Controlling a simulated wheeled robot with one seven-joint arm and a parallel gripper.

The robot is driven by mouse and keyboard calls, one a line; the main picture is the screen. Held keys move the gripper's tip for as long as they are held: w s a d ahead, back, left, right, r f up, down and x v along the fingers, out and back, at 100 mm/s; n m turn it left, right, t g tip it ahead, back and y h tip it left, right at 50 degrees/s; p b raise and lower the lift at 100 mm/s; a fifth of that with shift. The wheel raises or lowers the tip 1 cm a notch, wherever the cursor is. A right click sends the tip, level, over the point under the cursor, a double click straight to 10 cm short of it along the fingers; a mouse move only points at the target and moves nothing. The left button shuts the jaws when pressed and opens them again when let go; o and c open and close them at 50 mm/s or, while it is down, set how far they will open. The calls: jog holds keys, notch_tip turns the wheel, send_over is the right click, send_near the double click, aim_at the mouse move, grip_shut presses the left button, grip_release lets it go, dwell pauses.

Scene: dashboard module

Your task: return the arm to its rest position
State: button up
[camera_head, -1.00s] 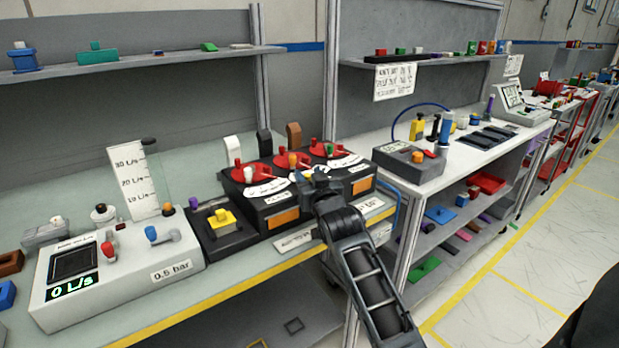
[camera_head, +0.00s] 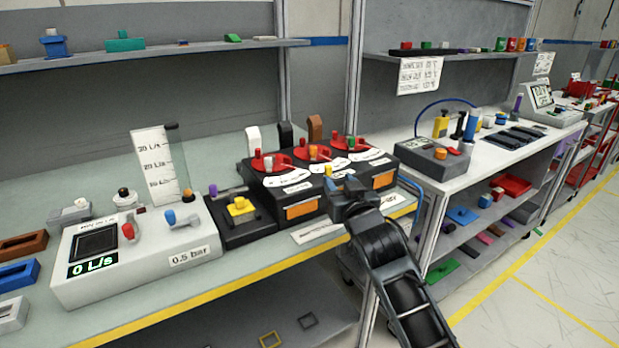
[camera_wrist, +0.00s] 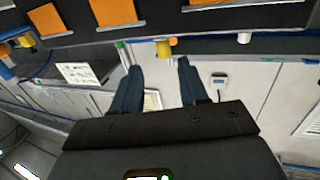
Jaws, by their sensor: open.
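My gripper (camera_head: 349,188) is at the end of my dark arm, in front of the black dashboard module (camera_head: 330,202) at the bench's front edge in the head view. In the wrist view my gripper (camera_wrist: 158,75) shows two dark fingers spread apart with nothing held between them. The module carries red dials with coloured knobs on top and orange panels (camera_head: 300,210) on its front. The orange panels also show along the top of the wrist view (camera_wrist: 115,10). I cannot tell how far the fingers are from the module's front.
A flow meter box (camera_head: 135,254) reading 0 L/s stands to the left on the bench. A black block with a yellow knob (camera_head: 240,206) sits beside the module. A second bench (camera_head: 480,155) stands at the right. The floor (camera_head: 540,285) at the lower right is clear.

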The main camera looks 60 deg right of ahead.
jog(key=s+a+f+n+t+y, duration=0.1)
jog(key=s+a+f+n+y, duration=0.15)
jog(key=a, duration=0.45)
jog(key=s+a+f+n+t+y, duration=0.1)
jog(key=a+f+y, duration=0.15)
jog(key=a, duration=0.45)
jog(key=s+a+f+n+t+y, duration=0.1)
jog(key=s+a+f+n+y, duration=0.15)
jog(key=a, duration=0.45)
jog(key=s+a+r+n+y, duration=0.3)
jog(key=s+a+y, duration=0.3)
jog(key=s+a, duration=1)
jog(key=shift+s+a+n, duration=0.2)
jog(key=shift+s+n, duration=0.2)
jog(key=shift+n, duration=0.1)
jog(key=shift+d, duration=0.1)
